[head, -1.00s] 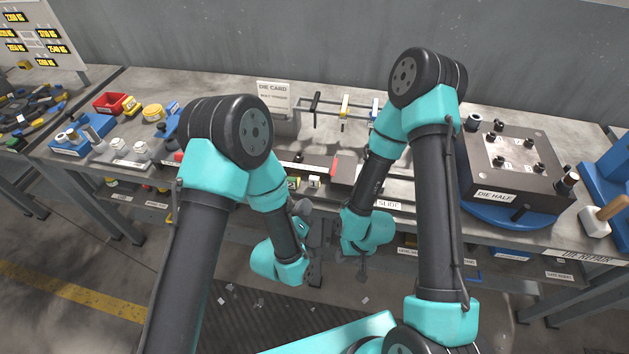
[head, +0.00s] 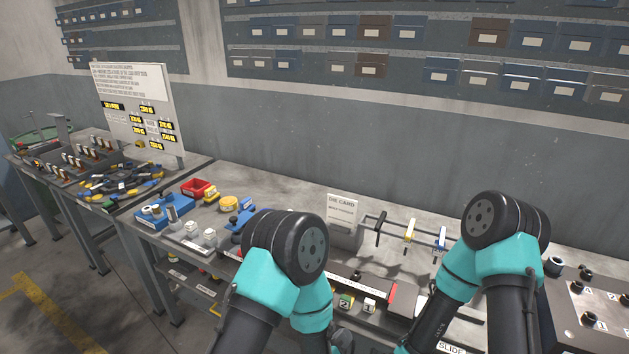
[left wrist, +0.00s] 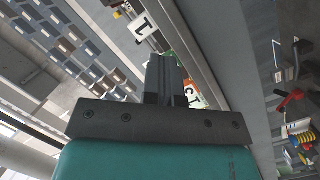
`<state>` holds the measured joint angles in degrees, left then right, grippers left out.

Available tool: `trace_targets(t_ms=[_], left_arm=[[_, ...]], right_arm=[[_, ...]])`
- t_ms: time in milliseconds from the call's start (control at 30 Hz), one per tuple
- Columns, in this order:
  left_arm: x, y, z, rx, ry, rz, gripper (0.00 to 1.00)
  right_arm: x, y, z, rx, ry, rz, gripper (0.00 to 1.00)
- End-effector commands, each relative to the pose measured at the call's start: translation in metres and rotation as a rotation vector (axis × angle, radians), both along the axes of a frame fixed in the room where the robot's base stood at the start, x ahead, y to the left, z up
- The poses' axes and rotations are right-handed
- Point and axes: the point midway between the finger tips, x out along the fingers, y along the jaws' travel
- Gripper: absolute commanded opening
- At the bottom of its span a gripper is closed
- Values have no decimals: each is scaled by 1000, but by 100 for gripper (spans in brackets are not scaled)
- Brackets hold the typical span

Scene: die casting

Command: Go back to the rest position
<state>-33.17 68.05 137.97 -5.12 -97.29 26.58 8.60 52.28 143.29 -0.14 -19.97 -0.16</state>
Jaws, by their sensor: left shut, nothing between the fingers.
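My left gripper (left wrist: 166,78) shows in the left wrist view with its two dark fingers together and nothing between them. Blurred white number and letter tags lie behind the fingers there. In the head view, my left arm is bent at the lower middle, and its gripper end is mostly cut off by the bottom edge. My right arm is bent at the lower right, and its gripper is outside the picture.
The workbench (head: 285,205) runs behind both arms. It bears a die card (head: 343,206), a small bar rack (head: 410,232), a red bin (head: 197,190), a blue tray (head: 150,218) and a dark die block (head: 560,310). Air above the bench is clear.

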Motion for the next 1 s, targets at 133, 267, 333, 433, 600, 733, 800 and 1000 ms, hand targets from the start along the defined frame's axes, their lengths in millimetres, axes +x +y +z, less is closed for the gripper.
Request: trace_targets(t_ms=[133, 267, 333, 433, 600, 733, 800, 1000], left_arm=[[16, 48, -27, 138, 114, 52, 0], [20, 98, -57, 276, 251, 80, 0], [17, 126, -72, 343, 331, 87, 0], [7, 166, -91, 427, 451, 89, 0], [-24, 231, -117, 535, 667, 65, 0], [-57, 274, -129, 586, 834, 24, 0], [-75, 293, -133, 601, 914, -2, 0], [-108, 319, -135, 610, 1044, -61, 0]], right_arm=[[0, 0, 0, 0, 0, 0, 38], [0, 0, 0, 0, 0, 0, 38], [0, 0, 0, 0, 0, 0, 38], [0, 0, 0, 0, 0, 0, 38], [0, 0, 0, 0, 0, 0, 38], [0, 0, 0, 0, 0, 0, 38], [0, 0, 0, 0, 0, 0, 38], [0, 0, 0, 0, 0, 0, 38]])
